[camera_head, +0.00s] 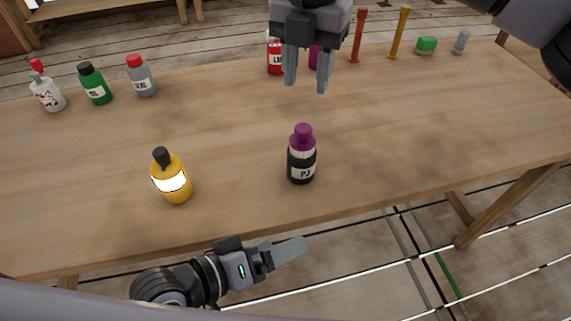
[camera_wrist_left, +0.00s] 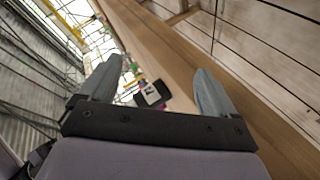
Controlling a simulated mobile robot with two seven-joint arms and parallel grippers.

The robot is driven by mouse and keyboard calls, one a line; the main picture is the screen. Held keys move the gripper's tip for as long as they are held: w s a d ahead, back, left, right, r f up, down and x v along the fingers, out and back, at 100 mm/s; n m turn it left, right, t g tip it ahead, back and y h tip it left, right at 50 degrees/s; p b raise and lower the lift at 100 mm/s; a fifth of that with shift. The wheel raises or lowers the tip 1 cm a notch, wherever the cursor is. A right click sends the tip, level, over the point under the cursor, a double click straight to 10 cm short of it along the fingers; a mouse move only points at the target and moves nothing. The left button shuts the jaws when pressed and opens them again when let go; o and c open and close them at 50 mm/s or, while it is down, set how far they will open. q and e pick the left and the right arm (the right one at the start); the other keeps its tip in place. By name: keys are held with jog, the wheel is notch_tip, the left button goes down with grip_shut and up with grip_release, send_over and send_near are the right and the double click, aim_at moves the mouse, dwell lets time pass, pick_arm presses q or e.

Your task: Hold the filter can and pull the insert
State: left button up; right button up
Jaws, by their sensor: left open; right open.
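A black can (camera_head: 301,170) with a white "PJ" label and a purple top part (camera_head: 303,138) stands upright near the table's front edge. A yellow can (camera_head: 173,184) with a black top (camera_head: 161,156) stands to its left. No label reads as filter can, so I cannot tell for certain which one it is. My left gripper (camera_head: 283,252) is open and empty, below and in front of the table edge. In the left wrist view the black can (camera_wrist_left: 152,94) shows beyond and between its fingers, apart from them. My right gripper (camera_head: 306,85) is open, above the table behind the black can.
At the back left stand a white bottle (camera_head: 48,95), a green bottle (camera_head: 95,86) and a grey bottle (camera_head: 141,78). Behind my right gripper is a red bottle (camera_head: 275,60). Orange (camera_head: 357,38) and yellow (camera_head: 399,35) posts and a green block (camera_head: 427,45) stand back right. The table's (camera_head: 430,130) right side is clear.

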pick_arm(q)
jog(key=d+r+h, duration=0.2)
jog(key=d+r, duration=0.1)
jog(key=r, duration=0.2)
jog(key=m+t+y, duration=0.3)
jog(key=m+y, duration=0.3)
send_near(301, 156)
jog(key=w+f, duration=0.1)
jog(key=w+d+f, duration=0.1)
jog(key=f, duration=0.1)
jog(key=w+d+f, duration=0.1)
jog(key=shift+w+f, duration=0.3)
jog(key=shift+w, duration=0.05)
jog(key=shift+w+a+r+t+y, duration=0.2)
jog(key=shift+w+t+y, duration=0.1)
jog(key=shift+w+t, duration=0.15)
jog(key=shift+x, duration=3.55)
jog(key=shift+s+d, duration=0.1)
jog(key=c, duration=1.1)
